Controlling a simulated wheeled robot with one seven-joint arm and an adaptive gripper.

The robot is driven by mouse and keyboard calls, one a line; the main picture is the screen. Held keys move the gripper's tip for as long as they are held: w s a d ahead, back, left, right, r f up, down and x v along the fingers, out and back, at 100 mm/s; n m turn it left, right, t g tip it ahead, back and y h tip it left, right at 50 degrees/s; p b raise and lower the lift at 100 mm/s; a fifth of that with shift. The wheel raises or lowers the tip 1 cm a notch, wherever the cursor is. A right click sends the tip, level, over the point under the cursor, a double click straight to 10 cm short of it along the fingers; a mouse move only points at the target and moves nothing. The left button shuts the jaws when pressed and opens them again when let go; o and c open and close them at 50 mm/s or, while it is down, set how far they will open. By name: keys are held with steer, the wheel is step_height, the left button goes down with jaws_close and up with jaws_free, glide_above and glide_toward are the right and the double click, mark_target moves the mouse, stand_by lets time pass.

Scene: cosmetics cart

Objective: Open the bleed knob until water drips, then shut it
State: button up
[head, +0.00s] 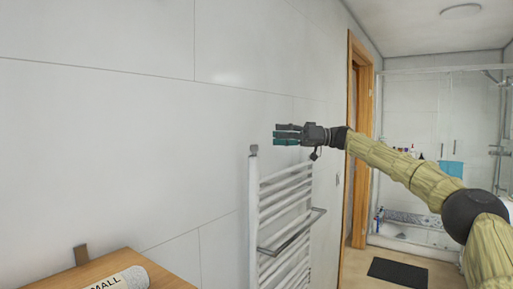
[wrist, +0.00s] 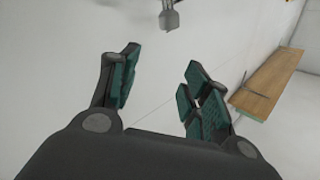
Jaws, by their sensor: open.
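A white ladder towel radiator (head: 254,210) is fixed to the tiled wall. A small grey bleed knob (head: 253,149) sits at its top left corner. In the wrist view a grey, knob-like piece (wrist: 169,19) shows at the top edge, beyond the fingertips and apart from them. My gripper (head: 277,134) is slightly above and to the right of the knob in the head view. Its teal-padded fingers are spread wide with nothing between them, which also shows in the wrist view (wrist: 157,78). No water drops can be made out.
A wooden shelf top (head: 160,268) with a rolled white towel (head: 120,281) is at the lower left. A metal towel bar (head: 290,232) juts from the radiator. A wooden door frame (head: 358,150), a shower and a dark mat (head: 398,272) are farther back. The wall left of the radiator is bare.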

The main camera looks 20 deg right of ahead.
step_height(320, 180, up, 3)
steer(key=a+m+t, duration=0.2)
steer(key=m+t, duration=0.1)
steer(key=m, duration=0.4)
steer(key=m+t+h+p, duration=0.5)
steer(key=m+t+h, duration=0.5)
steer(key=m, duration=2.5)
glide_toward(257, 148)
steer(key=shift+g+h, duration=0.4)
steer(key=shift+r+p+x, duration=0.15)
steer(key=shift+p+x, duration=0.3)
steer(key=shift+x, duration=1.2)
steer(key=shift+r+p+x, duration=0.15)
steer(key=shift+p+x, duration=0.35)
steer(key=shift+x, duration=1.2)
steer(key=shift+r+p+x, duration=0.15)
steer(key=shift+p+x, duration=0.3)
steer(key=shift+x, duration=1.2)
steer(key=shift+a, duration=0.1)
steer(key=c, duration=1)
